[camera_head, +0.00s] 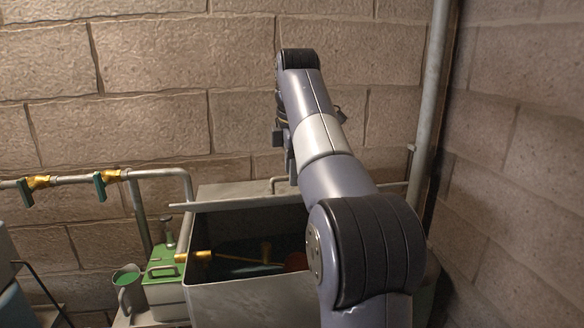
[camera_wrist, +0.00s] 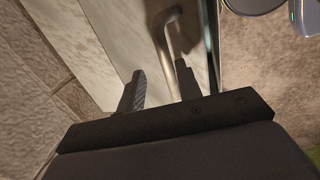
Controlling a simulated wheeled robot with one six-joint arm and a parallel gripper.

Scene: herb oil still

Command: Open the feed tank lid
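The feed tank (camera_head: 240,302) is a grey metal box at the bottom middle of the head view. Its front part is uncovered, showing a dark inside with a brass rod. The pale grey lid (camera_head: 235,192) lies over the back, its front edge above the opening; whether it is tilted or slid back, I cannot tell. A bent metal handle (camera_head: 273,184) stands on it, partly behind my arm. My gripper (camera_head: 291,168) is above the lid near the handle. In the wrist view its fingers (camera_wrist: 160,82) are apart, with the handle (camera_wrist: 168,38) just beyond the right finger; contact is unclear.
A pipe with green-handled brass valves (camera_head: 112,177) runs along the wall at left. A green-topped can (camera_head: 163,272) and a grey jug (camera_head: 129,291) stand left of the tank. A vertical pipe (camera_head: 431,100) stands in the right corner. Stone walls close off the back and right.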

